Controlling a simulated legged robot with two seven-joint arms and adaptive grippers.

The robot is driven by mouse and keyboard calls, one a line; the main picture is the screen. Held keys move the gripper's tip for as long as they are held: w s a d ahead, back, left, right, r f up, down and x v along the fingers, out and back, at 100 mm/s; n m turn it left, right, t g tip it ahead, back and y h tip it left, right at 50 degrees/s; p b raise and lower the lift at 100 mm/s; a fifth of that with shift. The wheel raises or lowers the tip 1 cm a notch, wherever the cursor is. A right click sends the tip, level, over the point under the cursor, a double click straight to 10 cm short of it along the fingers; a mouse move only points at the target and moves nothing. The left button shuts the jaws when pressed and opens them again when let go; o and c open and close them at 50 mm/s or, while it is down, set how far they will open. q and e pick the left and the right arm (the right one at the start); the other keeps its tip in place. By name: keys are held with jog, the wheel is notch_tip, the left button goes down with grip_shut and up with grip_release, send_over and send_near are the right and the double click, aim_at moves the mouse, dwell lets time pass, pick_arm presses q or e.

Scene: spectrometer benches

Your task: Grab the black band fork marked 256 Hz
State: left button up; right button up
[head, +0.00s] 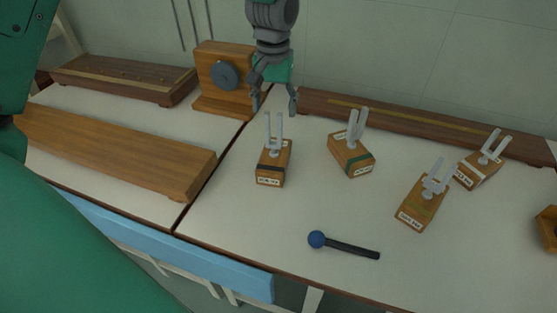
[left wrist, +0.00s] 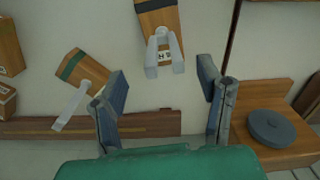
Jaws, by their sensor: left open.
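The black band fork (head: 273,168) is a wooden box with a dark band and a pale two-pronged fork standing on it. It is on the white bench top, left of the other forks; its label is too small to read. It also shows at the top of the left wrist view (left wrist: 160,22), dark band at the upper edge. My left gripper (head: 274,110) is open and empty. It hangs behind and above this fork, fingers pointing down, apart from it. In the left wrist view the fork's prongs lie beyond the gap between the fingertips (left wrist: 164,80). My right gripper is not in view.
A green band fork (head: 351,160) stands just right, with an olive band fork (head: 420,205) and another fork (head: 478,170) farther right. A blue-headed mallet (head: 318,239) lies in front. A wooden stand with a grey disc (head: 225,75) is behind left. A long dark board (head: 420,125) runs behind.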

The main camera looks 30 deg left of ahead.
aim_at(277, 144)
pick_arm(q)
jog(key=shift+a+f, duration=0.9)
jog(key=shift+f, duration=0.15)
jog(key=f, duration=0.1)
jog(key=d+f, duration=0.1)
jog(key=f+b, duration=0.1)
jog(key=f, duration=0.1)
jog(key=shift+w+d+f, duration=0.1)
jog(key=shift+w+d, duration=0.1)
jog(key=shift+d, duration=0.3)
jog(key=shift+s+a, duration=0.1)
jog(key=shift+c, duration=1.2)
jog(key=shift+a, duration=0.45)
grip_shut()
